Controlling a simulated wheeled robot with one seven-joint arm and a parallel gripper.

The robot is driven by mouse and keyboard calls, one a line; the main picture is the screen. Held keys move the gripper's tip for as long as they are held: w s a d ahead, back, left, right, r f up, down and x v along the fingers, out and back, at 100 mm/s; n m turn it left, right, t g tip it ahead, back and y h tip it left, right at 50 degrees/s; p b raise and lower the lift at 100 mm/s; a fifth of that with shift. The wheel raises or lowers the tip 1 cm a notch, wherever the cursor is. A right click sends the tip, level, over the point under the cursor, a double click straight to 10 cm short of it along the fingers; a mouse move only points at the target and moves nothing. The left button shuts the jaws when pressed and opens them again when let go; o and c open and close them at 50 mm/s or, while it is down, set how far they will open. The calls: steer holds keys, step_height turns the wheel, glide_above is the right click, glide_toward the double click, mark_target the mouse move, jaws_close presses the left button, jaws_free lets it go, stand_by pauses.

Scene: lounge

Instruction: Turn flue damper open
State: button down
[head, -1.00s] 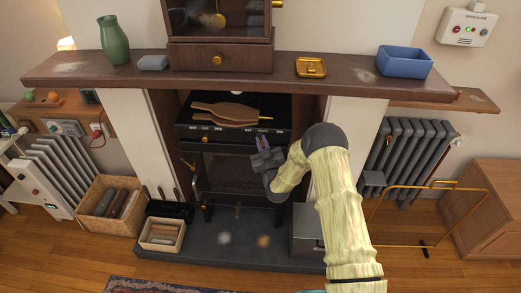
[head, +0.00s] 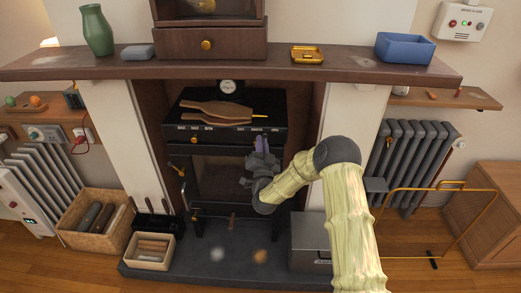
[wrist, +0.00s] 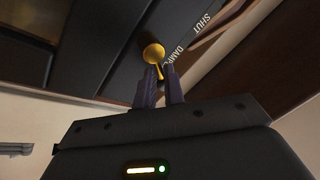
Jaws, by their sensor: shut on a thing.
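The black stove (head: 240,108) stands in the fireplace, with white lettering along its front top edge. My gripper (head: 262,144) is at the right part of that edge, its purple fingers pointing up. In the wrist view, my gripper (wrist: 160,76) is shut on the stem of a small brass damper knob (wrist: 154,54). The knob's round head shows just beyond the fingertips, beside white lettering that reads SHUT and part of DAMPER. In the head view the knob is hidden or too small to make out, and the lever's exact setting cannot be told.
Wooden bellows (head: 215,112) lie on the stove top, near a round gauge (head: 231,87). The mantel shelf (head: 290,65) overhangs above. A grey metal box (head: 309,241) stands on the hearth at right, beside a brass rail (head: 476,219).

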steer(key=shift+w+d+r+m+h+b, duration=0.1)
steer(key=shift+d+r+m+h+b, duration=0.2)
steer(key=shift+m+h, duration=0.4)
steer(key=c, duration=1.4)
jaws_free()
steer(key=shift+c, duration=0.2)
steer(key=shift+f, duration=0.2)
steer(key=b+v, duration=1.5)
steer(key=v, duration=0.2)
steer(key=shift+s+f, duration=0.2)
steer(key=shift+y, duration=0.3)
